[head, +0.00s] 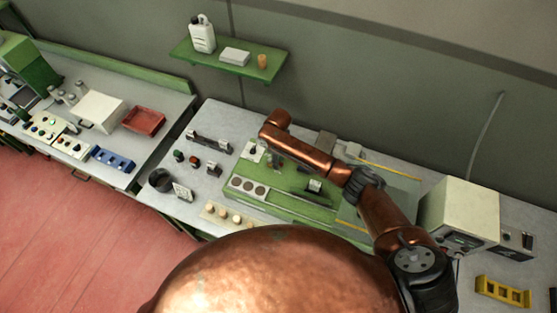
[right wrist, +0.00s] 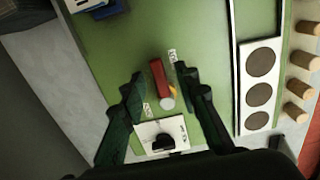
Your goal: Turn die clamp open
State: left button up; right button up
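The die clamp shows in the right wrist view as a short red lever (right wrist: 157,77) with a pale round end, on a green base plate (right wrist: 115,45). In the head view my copper right arm reaches over the green base plate (head: 290,203), and the lever is hidden or too small to tell. My left gripper is not in view.
A white plate with a black knob (right wrist: 163,137) sits close by the lever. A white strip with dark round discs (head: 248,188) and several corks (head: 223,213) lie in front. A beige box (head: 462,212) stands right; a green shelf (head: 228,62) hangs behind.

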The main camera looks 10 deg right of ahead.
jog(key=shift+s+r, duration=0.1)
jog(key=shift+s, duration=0.05)
jog(key=shift+c, duration=0.8)
jog(key=shift+w+a, duration=0.1)
jog(key=shift+w, duration=0.15)
jog(key=shift+c, duration=0.9)
jog(key=shift+f, duration=0.2)
jog(key=shift+c, duration=0.6)
jog(key=shift+r, duration=0.1)
grip_shut()
